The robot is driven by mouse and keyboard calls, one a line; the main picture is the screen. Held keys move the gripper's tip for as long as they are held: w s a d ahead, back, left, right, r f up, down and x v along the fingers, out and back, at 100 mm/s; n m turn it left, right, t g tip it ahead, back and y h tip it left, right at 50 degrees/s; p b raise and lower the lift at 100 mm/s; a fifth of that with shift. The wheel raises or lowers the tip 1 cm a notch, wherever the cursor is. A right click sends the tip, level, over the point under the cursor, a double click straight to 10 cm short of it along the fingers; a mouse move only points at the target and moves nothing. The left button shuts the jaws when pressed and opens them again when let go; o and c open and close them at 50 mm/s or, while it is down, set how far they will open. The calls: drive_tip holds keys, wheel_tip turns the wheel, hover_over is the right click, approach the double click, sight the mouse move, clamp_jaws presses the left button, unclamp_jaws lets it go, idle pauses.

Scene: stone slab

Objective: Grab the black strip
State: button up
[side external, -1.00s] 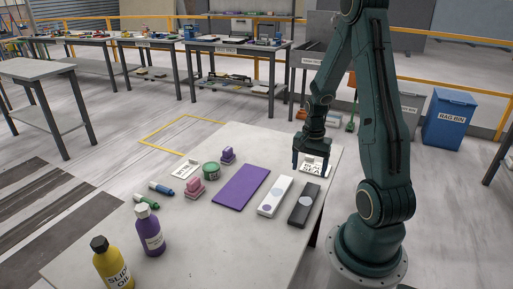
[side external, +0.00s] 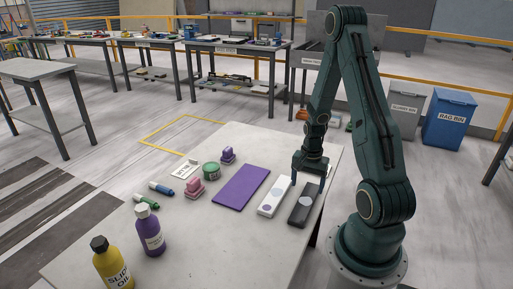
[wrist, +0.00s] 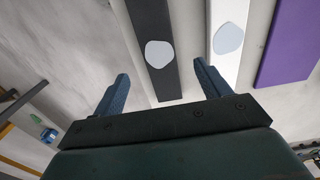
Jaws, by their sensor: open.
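The black strip (side external: 304,206) lies flat on the stone slab near its right edge, with a pale rounded patch on top. In the wrist view the black strip (wrist: 152,22) runs from the top edge to between my fingers. My gripper (side external: 308,178) is above the far end of the strip in the side view. In the wrist view my gripper (wrist: 158,88) is open and empty, its fingers apart on either side of the strip's near end. Whether the fingertips touch the slab cannot be told.
A white strip (side external: 275,196) lies close beside the black one, also in the wrist view (wrist: 229,35) near my right finger. A purple slab (side external: 241,187) lies farther left.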

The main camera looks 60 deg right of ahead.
sight(305, 201)
drive_tip(key=shift+f, duration=1)
drive_tip(key=shift+f, duration=0.1)
drive_tip(key=shift+s+f, duration=0.1)
drive_tip(key=shift+f, duration=2.4)
drive_tip(key=shift+c, duration=0.3)
drive_tip(key=c, duration=1.3)
drive_tip(key=shift+r, duration=0.25)
wheel_tip(305, 201, up, 20)
drive_tip(key=shift+f, duration=0.2)
